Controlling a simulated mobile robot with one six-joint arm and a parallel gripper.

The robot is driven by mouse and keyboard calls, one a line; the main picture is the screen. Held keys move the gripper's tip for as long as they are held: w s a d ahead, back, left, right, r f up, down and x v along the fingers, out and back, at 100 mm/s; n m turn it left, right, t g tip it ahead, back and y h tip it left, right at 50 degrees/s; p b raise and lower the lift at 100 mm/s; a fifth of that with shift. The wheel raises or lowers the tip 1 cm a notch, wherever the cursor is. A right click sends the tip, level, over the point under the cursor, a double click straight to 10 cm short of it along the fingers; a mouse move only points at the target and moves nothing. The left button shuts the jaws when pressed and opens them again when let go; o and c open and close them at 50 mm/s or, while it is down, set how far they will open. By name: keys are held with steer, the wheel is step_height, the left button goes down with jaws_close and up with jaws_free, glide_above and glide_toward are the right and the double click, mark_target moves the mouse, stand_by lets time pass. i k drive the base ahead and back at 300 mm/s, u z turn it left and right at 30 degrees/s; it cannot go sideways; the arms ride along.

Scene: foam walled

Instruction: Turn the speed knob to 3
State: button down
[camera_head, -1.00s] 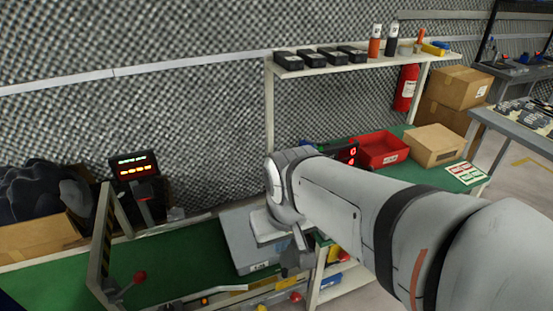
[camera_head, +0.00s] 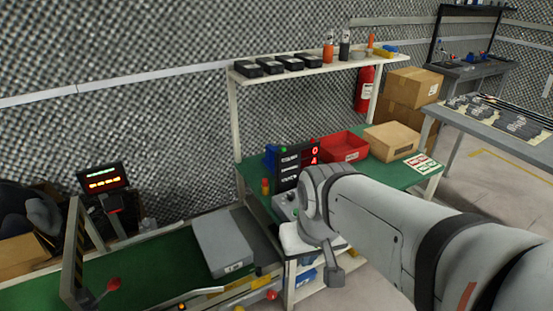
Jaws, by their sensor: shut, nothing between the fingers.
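I cannot clearly make out the speed knob or any numbers around it. A grey control box (camera_head: 283,207) with small dark round parts sits at the left end of the green workbench, partly hidden behind my arm. A dark display panel (camera_head: 288,168) with red digits stands just behind it. My gripper (camera_head: 334,277) is shut and empty, pointing down in front of the workbench's near edge. It is apart from the control box, to its right and lower in the picture.
A green conveyor (camera_head: 150,270) carries a grey case (camera_head: 222,243) at the lower left. Red knobs, including one (camera_head: 272,294), are along its near side. A red bin (camera_head: 344,147) and cardboard box (camera_head: 391,141) stand on the workbench. Open floor lies at the right.

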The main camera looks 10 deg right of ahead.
mark_target(291, 196)
steer(key=z, duration=0.25)
steer(key=i, duration=1)
steer(key=z, duration=1.55)
steer(key=k, duration=1.2)
steer(key=u, duration=0.55)
steer(key=i, duration=1)
